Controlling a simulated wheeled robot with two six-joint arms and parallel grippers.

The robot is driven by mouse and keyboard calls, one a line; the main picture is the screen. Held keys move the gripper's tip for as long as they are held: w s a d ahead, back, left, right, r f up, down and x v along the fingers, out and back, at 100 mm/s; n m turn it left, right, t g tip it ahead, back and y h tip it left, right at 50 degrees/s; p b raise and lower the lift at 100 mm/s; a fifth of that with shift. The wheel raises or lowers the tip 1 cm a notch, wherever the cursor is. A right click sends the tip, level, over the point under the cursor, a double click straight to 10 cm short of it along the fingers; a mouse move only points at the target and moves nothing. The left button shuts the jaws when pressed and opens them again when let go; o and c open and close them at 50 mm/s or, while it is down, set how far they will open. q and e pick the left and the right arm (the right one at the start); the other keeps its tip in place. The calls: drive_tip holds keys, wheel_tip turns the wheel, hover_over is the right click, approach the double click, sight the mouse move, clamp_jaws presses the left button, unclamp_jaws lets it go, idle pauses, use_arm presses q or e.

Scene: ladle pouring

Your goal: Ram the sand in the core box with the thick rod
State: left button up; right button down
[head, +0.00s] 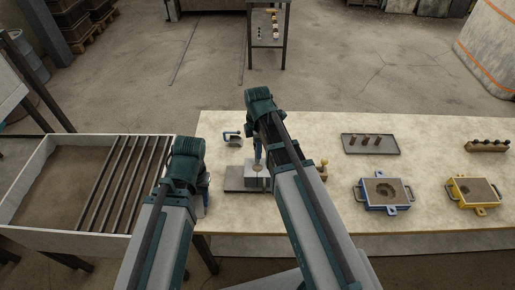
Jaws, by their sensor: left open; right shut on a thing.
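A small grey core box (255,179) stands on a dark flat plate (233,182) near the table's left end. My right gripper (258,158) points down just above the core box, shut on a thin upright thing that I take to be the rod; the arm and gripper hide most of it. I cannot tell whether its lower end touches the sand. My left gripper (204,197) is open at the table's left edge, left of the plate and partly hidden by its own arm.
A blue clamp-like item (232,138) lies behind the plate. A brass-coloured piece (322,166) is partly behind my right arm. Further right are a tray (355,150) with several pegs, blue (366,205) and yellow (462,203) moulds, and a wooden rack (487,147). A barred sand bin (32,228) adjoins the left.

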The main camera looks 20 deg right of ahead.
sight(258, 162)
drive_tip(key=shift+f, duration=0.1)
drive_tip(key=shift+f+b, duration=2.15)
drive_tip(key=shift+b, duration=0.1)
drive_tip(key=shift+r, duration=0.1)
wheel_tip(258, 162, up, 4)
drive_tip(key=p, duration=0.4)
drive_tip(key=shift+r+p, duration=0.25)
drive_tip(key=shift+p, duration=0.1)
drive_tip(key=shift+f, duration=0.1)
drive_tip(key=shift+f, duration=0.1)
wheel_tip(258, 162, down, 4)
drive_tip(key=b, duration=0.4)
drive_tip(key=shift+f+b, duration=0.2)
drive_tip(key=shift+b, duration=0.2)
drive_tip(key=shift+r, duration=0.15)
